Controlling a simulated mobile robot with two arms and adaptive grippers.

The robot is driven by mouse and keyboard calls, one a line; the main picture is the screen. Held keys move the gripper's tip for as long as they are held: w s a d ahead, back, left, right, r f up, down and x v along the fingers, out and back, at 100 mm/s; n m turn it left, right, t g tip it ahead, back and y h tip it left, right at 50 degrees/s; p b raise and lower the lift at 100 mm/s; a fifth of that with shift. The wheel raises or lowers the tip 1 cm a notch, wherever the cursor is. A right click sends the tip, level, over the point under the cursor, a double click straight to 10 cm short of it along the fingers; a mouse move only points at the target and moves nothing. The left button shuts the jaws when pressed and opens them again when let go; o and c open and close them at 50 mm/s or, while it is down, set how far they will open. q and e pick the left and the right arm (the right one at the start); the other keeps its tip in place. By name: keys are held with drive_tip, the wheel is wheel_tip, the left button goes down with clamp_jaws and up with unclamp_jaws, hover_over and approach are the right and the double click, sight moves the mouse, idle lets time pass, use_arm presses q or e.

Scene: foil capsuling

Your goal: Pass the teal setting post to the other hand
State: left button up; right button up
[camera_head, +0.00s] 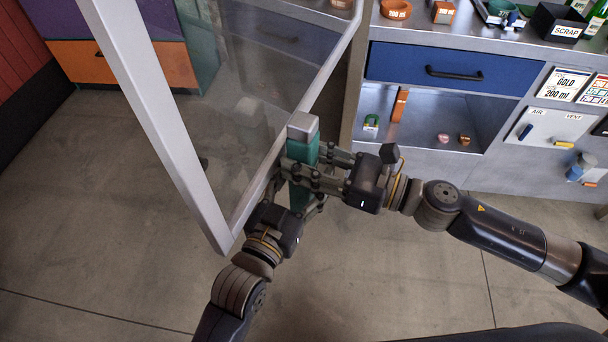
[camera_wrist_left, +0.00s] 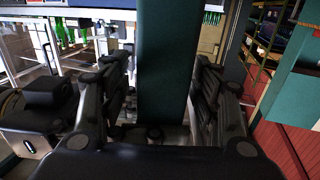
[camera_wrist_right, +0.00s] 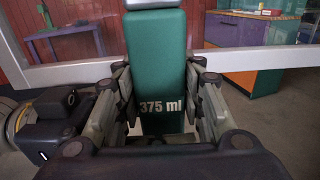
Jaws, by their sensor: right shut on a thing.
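The teal setting post (camera_head: 302,152), with a grey top block, stands roughly upright in the air in front of the clear panel. In the right wrist view the post (camera_wrist_right: 157,60) shows a "375 ml" label and sits between the fingers. My right gripper (camera_head: 308,168) is shut on it from the right side. My left gripper (camera_head: 297,188) comes from below, its fingers on both sides of the post lower down. In the left wrist view the post (camera_wrist_left: 163,60) runs between these fingers; whether they press on it cannot be told.
A framed clear panel (camera_head: 165,120) stands close behind and left of the grippers. A metal bench with a blue drawer (camera_head: 445,70) and an open shelf (camera_head: 425,115) is at the right back. The floor (camera_head: 400,270) in front is clear.

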use_arm(q)
drive_tip(key=c, duration=1)
drive_tip(key=shift+r, duration=0.1)
use_arm(e)
drive_tip(key=o, duration=1.3)
drive_tip(key=shift+o, duration=0.2)
